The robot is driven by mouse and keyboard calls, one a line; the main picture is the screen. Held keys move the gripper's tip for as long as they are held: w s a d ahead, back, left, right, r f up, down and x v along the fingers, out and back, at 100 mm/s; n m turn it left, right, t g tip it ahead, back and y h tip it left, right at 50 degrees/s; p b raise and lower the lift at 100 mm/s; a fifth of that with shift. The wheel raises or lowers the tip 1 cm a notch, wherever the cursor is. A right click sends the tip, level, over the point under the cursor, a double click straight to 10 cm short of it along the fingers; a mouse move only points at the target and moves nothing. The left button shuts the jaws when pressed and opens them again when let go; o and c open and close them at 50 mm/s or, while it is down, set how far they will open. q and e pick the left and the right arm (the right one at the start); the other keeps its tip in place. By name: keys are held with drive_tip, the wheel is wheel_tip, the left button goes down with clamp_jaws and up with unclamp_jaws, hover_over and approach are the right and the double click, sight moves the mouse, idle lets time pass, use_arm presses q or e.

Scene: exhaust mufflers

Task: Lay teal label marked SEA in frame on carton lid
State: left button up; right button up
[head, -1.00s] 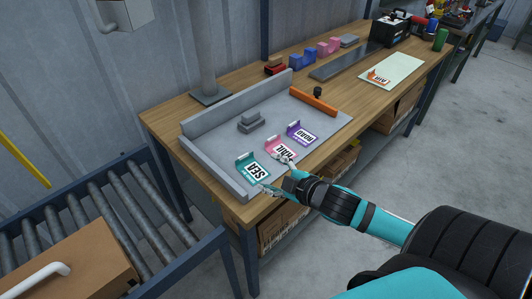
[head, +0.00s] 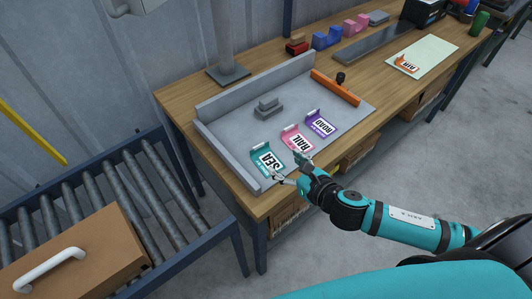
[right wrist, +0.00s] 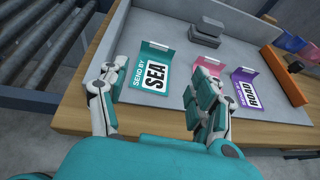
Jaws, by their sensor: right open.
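The teal label marked SEA (head: 267,161) lies on the grey tray (head: 232,138) near its front left corner. In the right wrist view the same label (right wrist: 151,68) reads SEND BY SEA and lies ahead of my fingers. My right gripper (head: 291,169) is open and empty at the tray's front edge, close to the SEA label. In the right wrist view its two fingers (right wrist: 155,98) are spread, with the label beyond and between them. The carton (head: 75,255) with a white handle sits on the roller conveyor at lower left. No frame on its lid can be made out. My left gripper is not in view.
A pink RAIL label (head: 298,138) and a purple ROAD label (head: 321,124) lie right of the SEA label. A grey block (head: 268,107) and an orange bar (head: 336,87) are on the tray. An orange AIR label (head: 407,64) lies on a pale sheet farther right.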

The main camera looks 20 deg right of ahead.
sight(262, 155)
drive_tip(key=p+x, duration=0.1)
drive_tip(key=x, duration=1.2)
drive_tip(key=shift+w+a+f, duration=0.2)
drive_tip(key=shift+a+f, duration=0.05)
drive_tip(key=shift+f, duration=0.05)
drive_tip(key=c, duration=0.8)
drive_tip(key=shift+r, duration=0.1)
drive_tip(key=shift+c, duration=0.2)
